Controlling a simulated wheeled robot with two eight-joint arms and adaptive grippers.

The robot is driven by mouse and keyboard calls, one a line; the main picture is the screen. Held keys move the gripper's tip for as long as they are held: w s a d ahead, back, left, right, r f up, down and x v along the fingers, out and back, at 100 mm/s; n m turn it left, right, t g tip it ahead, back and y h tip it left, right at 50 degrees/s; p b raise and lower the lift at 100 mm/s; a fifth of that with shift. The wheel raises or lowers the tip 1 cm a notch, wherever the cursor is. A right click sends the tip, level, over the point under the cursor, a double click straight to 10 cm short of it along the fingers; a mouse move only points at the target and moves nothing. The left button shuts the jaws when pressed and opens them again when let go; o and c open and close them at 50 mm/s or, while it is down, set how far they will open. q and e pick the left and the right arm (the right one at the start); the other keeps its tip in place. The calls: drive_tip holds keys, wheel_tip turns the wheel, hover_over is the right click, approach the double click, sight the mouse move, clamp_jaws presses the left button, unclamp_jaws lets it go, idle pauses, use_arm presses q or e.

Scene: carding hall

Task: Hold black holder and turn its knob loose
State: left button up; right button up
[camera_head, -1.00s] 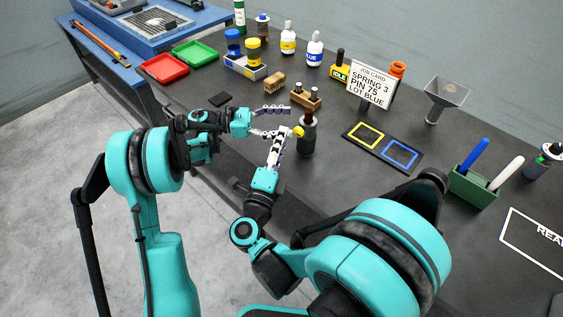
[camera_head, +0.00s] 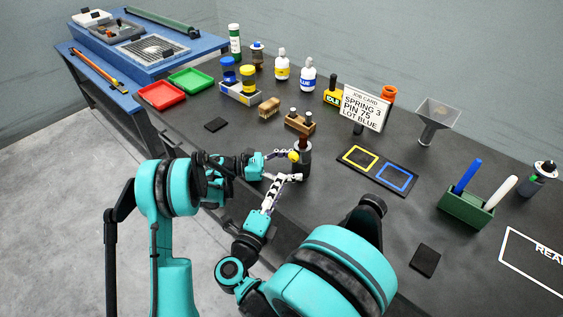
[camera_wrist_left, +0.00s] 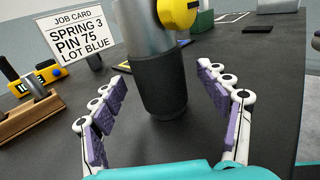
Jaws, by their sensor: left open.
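The black holder (camera_head: 304,165) stands upright near the table's front edge, with a brown piece at its top. Its yellow knob (camera_head: 293,156) sticks out from the side. In the left wrist view the holder's dark sleeve (camera_wrist_left: 160,85) and grey upper part stand between my fingers, with the yellow knob (camera_wrist_left: 178,13) at the top. My left gripper (camera_head: 296,166) is open, one finger on each side of the holder; clear gaps show in the wrist view. My right gripper (camera_head: 275,185) is just front-left of the holder, below the left fingers; its finger gap is unclear.
A wooden block with pins (camera_head: 299,123) stands behind the holder. The job card (camera_head: 363,107) and a black tray with yellow and blue frames (camera_head: 378,171) are to the right. Bare table lies around the holder's right side.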

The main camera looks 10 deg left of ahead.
use_arm(q)
drive_tip(key=shift+w+d, duration=0.15)
drive_tip(key=shift+d, duration=0.55)
drive_tip(key=shift+w+d, duration=0.1)
drive_tip(key=shift+d, duration=0.6)
drive_tip(key=shift+c, duration=0.2)
clamp_jaws()
